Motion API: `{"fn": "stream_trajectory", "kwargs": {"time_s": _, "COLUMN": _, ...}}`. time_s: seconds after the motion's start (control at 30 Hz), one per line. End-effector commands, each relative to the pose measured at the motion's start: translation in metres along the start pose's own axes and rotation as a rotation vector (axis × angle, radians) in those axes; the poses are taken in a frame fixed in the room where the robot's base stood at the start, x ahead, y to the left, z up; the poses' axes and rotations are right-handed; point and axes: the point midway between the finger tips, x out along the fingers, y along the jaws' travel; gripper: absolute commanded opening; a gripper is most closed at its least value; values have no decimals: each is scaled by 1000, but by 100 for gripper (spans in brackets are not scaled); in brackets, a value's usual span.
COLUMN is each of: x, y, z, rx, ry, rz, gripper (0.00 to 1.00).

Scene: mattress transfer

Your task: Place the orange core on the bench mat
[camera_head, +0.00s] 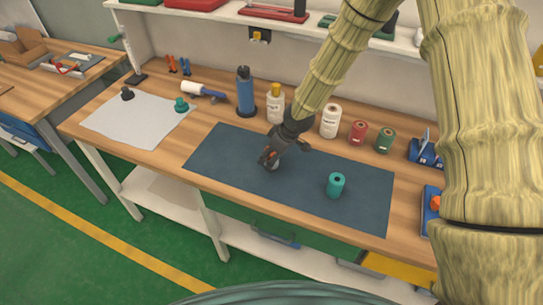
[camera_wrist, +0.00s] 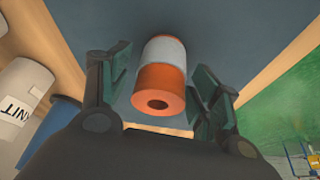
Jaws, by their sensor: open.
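The orange core (camera_wrist: 160,88) has a hole in the end facing the wrist camera and a pale grey band around its farther part. In the wrist view it sits between the two spread fingers of my gripper (camera_head: 270,158), with gaps on both sides. The dark blue-grey bench mat (camera_head: 225,151) lies behind it. In the head view the core is mostly hidden by my gripper, low over the mat's left-centre part. I cannot tell for certain whether its far end touches the mat. My gripper is open around the core.
A teal core (camera_head: 336,186) stands on the mat to the right. Behind the mat are a blue bottle (camera_head: 245,90), a yellow-capped white bottle (camera_head: 275,106), a white roll (camera_head: 330,121), and red (camera_head: 359,132) and green (camera_head: 385,141) spools. The mat's left end is clear.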

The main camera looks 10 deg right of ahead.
Motion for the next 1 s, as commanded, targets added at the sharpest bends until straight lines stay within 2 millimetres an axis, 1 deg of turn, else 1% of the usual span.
{"fn": "stream_trajectory", "kwargs": {"time_s": 0.17, "x": -18, "y": 1, "z": 0, "rx": 1, "ry": 2, "rz": 1, "gripper": 63}}
{"fn": "stream_trajectory", "kwargs": {"time_s": 0.8, "x": -97, "y": 1, "z": 0, "rx": 0, "ry": 3, "rz": 1, "gripper": 63}}
{"fn": "stream_trajectory", "kwargs": {"time_s": 1.0, "x": -111, "y": 0, "z": 0, "rx": 1, "ry": 1, "rz": 0, "gripper": 63}}
